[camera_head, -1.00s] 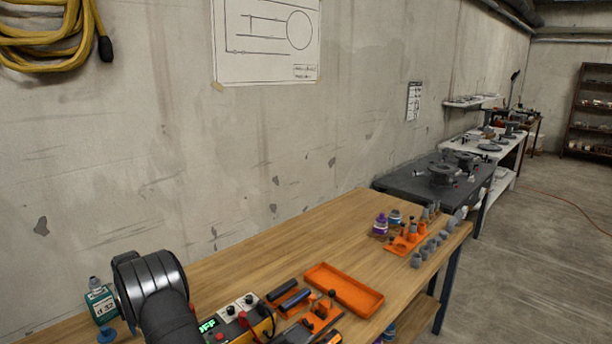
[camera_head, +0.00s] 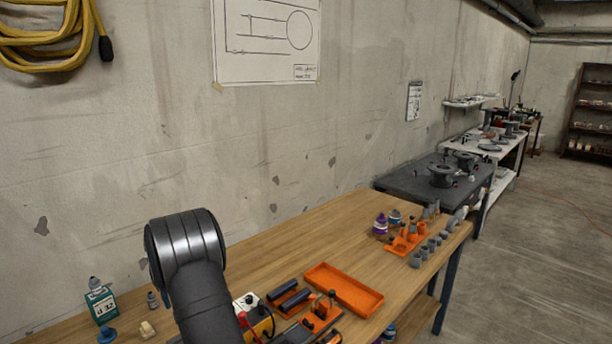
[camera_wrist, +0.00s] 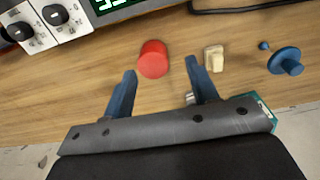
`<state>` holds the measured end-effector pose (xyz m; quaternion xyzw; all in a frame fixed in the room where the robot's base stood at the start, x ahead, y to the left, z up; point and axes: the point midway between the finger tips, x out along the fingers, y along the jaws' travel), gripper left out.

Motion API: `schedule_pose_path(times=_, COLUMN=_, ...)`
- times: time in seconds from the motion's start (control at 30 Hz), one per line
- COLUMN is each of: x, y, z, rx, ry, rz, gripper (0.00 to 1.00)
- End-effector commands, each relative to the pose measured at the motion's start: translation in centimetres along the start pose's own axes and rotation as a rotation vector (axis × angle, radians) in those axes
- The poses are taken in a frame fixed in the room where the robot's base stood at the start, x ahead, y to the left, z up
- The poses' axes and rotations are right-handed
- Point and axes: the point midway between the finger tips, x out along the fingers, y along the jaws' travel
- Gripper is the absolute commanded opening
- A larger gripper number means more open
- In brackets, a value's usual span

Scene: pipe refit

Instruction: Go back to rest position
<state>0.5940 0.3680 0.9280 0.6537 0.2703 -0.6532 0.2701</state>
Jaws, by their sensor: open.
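My gripper (camera_wrist: 162,95) shows in the wrist view with its two blue fingers apart and nothing between them. It is above the wooden workbench (camera_wrist: 50,100). A red round piece (camera_wrist: 153,60) lies on the bench just beyond the gap between the fingertips. In the head view my arm rises at the lower left over the bench (camera_head: 290,235), and my gripper is hidden there.
A beige block (camera_wrist: 214,58) and a blue knobbed part (camera_wrist: 286,62) lie right of the fingers. A device with dials (camera_wrist: 60,18) stands at upper left. In the head view, an orange tray (camera_head: 345,290) and an orange fitting holder (camera_head: 408,242) sit on the bench.

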Motion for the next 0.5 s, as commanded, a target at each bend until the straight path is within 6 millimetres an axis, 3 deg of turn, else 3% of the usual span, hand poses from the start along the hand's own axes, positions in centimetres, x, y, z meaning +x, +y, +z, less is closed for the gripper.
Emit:
schedule_pose_path(times=0.1, x=-0.1, y=-2.7, z=1.1, rx=-0.005, ry=-0.002, rz=-0.001, gripper=0.54)
schedule_pose_path(times=0.5, x=-0.2, y=-9.3, z=5.6, rx=-0.004, ry=-0.001, rz=0.0, gripper=0.54)
